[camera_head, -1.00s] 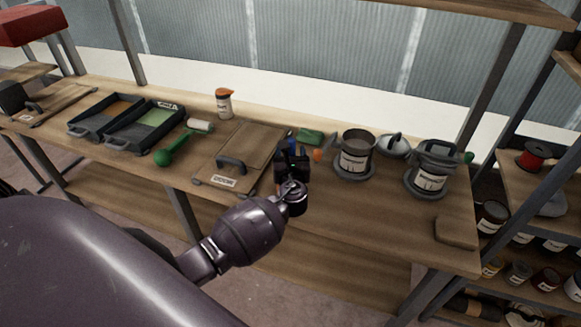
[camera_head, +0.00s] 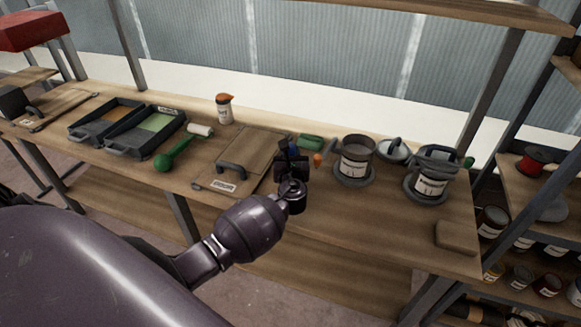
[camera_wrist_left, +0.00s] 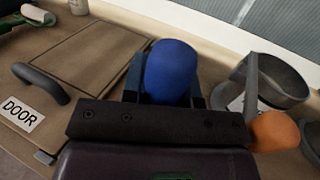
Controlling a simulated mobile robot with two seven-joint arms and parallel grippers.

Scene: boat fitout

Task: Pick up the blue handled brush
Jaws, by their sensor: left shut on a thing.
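The blue handle of the brush (camera_wrist_left: 171,70) stands up between the fingers of my left gripper in the left wrist view. My left gripper (camera_head: 291,160) is shut on it, over the bench just right of the door panel. In the head view only a small bit of blue (camera_head: 292,146) shows above the dark fingers. The brush's lower part is hidden by the gripper, so I cannot tell if it touches the bench. My right gripper is not in view.
A wooden panel labelled DOOR (camera_head: 253,150) lies left of the gripper. An orange-tipped item (camera_head: 317,159), a green item (camera_head: 311,142) and an open pot (camera_head: 355,160) are close on the right. Paint trays (camera_head: 146,131) stand farther left. The bench's front right is mostly clear.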

